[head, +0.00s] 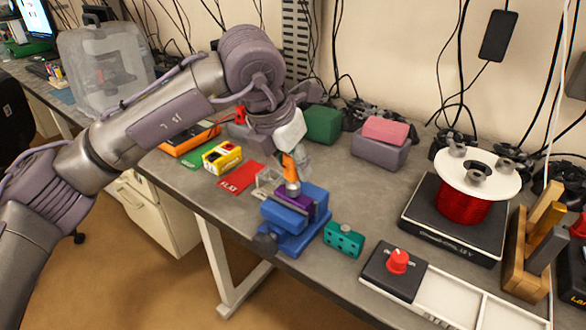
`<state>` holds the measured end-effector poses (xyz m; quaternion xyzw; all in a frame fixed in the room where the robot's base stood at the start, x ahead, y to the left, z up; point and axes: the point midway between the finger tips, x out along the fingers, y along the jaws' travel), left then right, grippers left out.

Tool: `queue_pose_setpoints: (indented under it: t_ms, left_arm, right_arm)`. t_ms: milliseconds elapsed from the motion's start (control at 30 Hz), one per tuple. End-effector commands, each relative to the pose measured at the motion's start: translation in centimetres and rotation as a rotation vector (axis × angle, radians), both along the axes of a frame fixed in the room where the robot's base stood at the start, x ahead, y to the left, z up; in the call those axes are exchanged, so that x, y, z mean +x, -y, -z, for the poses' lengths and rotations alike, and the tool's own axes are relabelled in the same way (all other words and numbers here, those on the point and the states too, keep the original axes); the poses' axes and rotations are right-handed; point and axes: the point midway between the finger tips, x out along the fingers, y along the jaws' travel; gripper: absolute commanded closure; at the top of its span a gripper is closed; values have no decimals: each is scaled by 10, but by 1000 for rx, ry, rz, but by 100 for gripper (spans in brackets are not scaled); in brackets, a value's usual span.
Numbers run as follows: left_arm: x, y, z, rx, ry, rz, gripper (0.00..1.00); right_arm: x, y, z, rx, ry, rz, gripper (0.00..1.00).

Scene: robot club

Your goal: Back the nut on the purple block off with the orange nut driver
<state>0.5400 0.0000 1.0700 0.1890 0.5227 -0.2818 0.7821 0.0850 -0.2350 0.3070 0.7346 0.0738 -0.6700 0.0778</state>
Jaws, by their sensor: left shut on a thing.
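My left gripper (296,156) reaches in from the left, points down and is shut on the orange nut driver (290,170). The nut driver stands about upright, its metal lower end over the purple block (307,200). The purple block sits in a blue vise (288,222) near the table's front edge. The nut is hidden under the driver's tip, and I cannot tell whether the driver is seated on it. My right gripper is not in view.
A teal block (343,240) stands right of the vise. A black box with a red knob (398,261) and a white tray (455,297) lie at the front right. A filament scale (450,228) bears a red spool. A red card (240,177) and a yellow box (221,157) lie left.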

Motion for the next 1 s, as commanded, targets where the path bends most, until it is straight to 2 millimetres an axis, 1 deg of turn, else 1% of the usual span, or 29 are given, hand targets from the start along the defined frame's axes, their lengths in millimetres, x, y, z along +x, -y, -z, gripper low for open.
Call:
queue_pose_setpoints:
  t_ms: [33,500,633,833,867,900,1000]
  left_arm:
    - [0,1,3,1,0,-30,100]
    - [0,0,2,2,0,-350,100]
    - [0,0,1,1,-1,-381,100]
    - [0,0,1,1,-2,-381,100]
    - [0,0,1,1,-2,-381,59]
    - [0,0,1,1,-1,-380,53]
    - [0,0,0,1,-1,-380,38]
  right_arm:
    - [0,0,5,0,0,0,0]
    - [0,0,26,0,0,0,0]
    - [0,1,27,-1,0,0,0]
    - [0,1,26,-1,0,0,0]
    - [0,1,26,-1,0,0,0]
    - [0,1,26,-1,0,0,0]
    - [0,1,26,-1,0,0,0]
